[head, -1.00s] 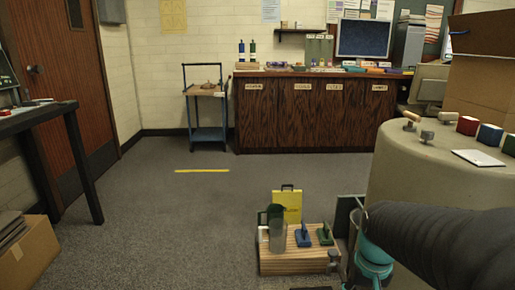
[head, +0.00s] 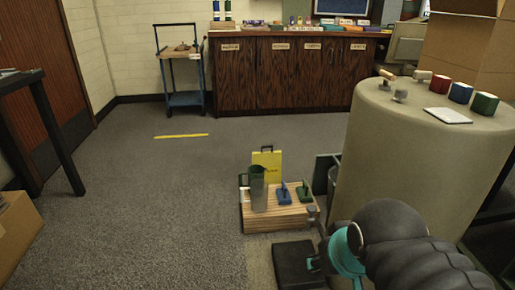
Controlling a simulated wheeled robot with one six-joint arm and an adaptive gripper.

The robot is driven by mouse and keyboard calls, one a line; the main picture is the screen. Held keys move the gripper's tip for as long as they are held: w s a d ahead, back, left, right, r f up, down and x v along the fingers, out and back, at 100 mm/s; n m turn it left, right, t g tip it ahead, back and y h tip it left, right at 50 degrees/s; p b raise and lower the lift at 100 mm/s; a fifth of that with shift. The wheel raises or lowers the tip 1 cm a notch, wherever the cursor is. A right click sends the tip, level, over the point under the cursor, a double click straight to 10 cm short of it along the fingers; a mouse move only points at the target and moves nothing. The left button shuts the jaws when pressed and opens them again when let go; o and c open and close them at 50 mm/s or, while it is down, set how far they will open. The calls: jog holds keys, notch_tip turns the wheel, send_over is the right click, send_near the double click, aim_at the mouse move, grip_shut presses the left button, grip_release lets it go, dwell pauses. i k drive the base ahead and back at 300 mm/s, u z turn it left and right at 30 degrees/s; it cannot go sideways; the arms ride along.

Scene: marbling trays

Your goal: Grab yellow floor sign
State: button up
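The yellow floor sign (head: 268,160) stands upright on the floor behind a low wooden crate (head: 275,222). It has a black handle on top, and its lower part is hidden by the crate and the things on it. My gripper (head: 318,243) is at the lower middle right, at the end of my dark arm with a teal ring. It is in front of the crate and to the right, apart from the sign. Its fingers are small and partly hidden, so I cannot tell whether they are open.
A grey-green jug (head: 258,190) and blue (head: 284,195) and green (head: 304,192) handled tools stand on the crate. A black block (head: 296,264) is in front of it. A large beige drum (head: 400,165) blocks the right. The floor to the left is open, with a yellow strip (head: 181,136).

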aim_at(271, 160)
jog(key=u, duration=0.65)
jog(key=i, duration=0.7)
jog(key=u, duration=0.85)
jog(key=i, duration=1.65)
jog(key=z, duration=1.15)
jog(key=i, duration=0.45)
jog(key=z, duration=0.4)
